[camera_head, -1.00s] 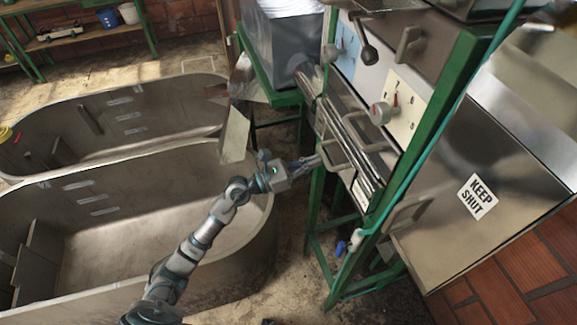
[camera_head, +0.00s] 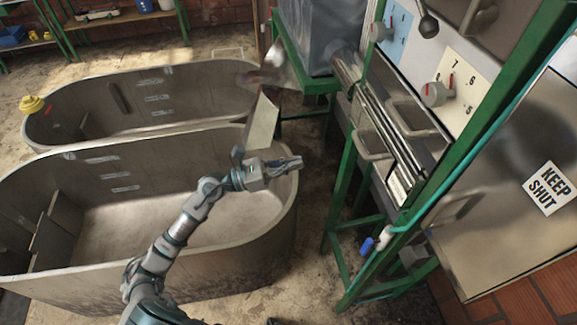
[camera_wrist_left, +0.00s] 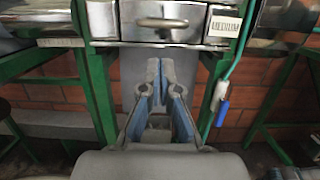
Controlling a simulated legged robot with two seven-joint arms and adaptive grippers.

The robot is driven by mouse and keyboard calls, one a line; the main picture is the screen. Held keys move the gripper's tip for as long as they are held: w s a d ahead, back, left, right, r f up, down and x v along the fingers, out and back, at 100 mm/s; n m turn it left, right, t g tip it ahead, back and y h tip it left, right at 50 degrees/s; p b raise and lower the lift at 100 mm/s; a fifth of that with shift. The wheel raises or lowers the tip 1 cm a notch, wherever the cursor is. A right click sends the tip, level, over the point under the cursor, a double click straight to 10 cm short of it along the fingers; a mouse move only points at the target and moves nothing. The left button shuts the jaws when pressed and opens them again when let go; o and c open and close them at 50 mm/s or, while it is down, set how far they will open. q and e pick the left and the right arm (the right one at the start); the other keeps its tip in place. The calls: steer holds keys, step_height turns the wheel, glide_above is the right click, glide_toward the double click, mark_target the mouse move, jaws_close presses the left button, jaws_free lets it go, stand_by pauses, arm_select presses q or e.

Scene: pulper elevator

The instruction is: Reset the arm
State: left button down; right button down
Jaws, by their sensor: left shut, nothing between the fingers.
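My left arm reaches up from the bottom of the head view over the near metal tub (camera_head: 180,215). My left gripper (camera_head: 297,163) is shut and empty above the tub's right rim, pointing right. It is apart from the machine's handle (camera_head: 372,143). In the left wrist view the blue-lined fingers (camera_wrist_left: 164,72) meet at their tips, below a drawer-like front with a metal handle (camera_wrist_left: 162,23). My right gripper is not in view.
A green-framed machine with a dial (camera_head: 434,94) and a "KEEP SHUT" panel (camera_head: 530,200) stands at the right. A blue-handled valve (camera_head: 367,245) is low on its frame. A second tub (camera_head: 150,95) lies behind. Bare floor shows between tub and machine.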

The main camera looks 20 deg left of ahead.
arm_select(q)
steer(key=a+f+n+t+y, duration=0.4)
steer(key=n+y, duration=0.3)
steer(key=n, duration=0.7)
steer(key=a+f+n+t+y, duration=0.2)
steer(key=a+n+t+y, duration=0.45)
steer(key=n, duration=0.65)
steer(key=s+f+n+g+y, duration=0.3)
steer(key=f+n+g+y, duration=0.35)
steer(key=f+n, duration=0.6)
steer(key=s+d+f+n+g+h, duration=0.1)
steer(key=s+d+f+n+g, duration=0.2)
steer(key=s+f, duration=0.45)
steer(key=s+d+f+n+g+h, duration=0.1)
steer(key=s+d+f+g, duration=0.1)
steer(key=s+f+g, duration=0.5)
steer(key=s+d+f+n+g+h, duration=0.1)
steer(key=s+d+f+n+g, duration=0.15)
steer(key=s+f, duration=0.4)
step_height(320, 180, down, 16)
steer(key=s+d, duration=0.1)
steer(key=s+f, duration=0.4)
steer(key=f, duration=0.4)
steer(key=s+a+f+m+g, duration=0.1)
steer(key=s+f, duration=0.3)
steer(key=f, duration=0.4)
steer(key=shift+f, duration=0.25)
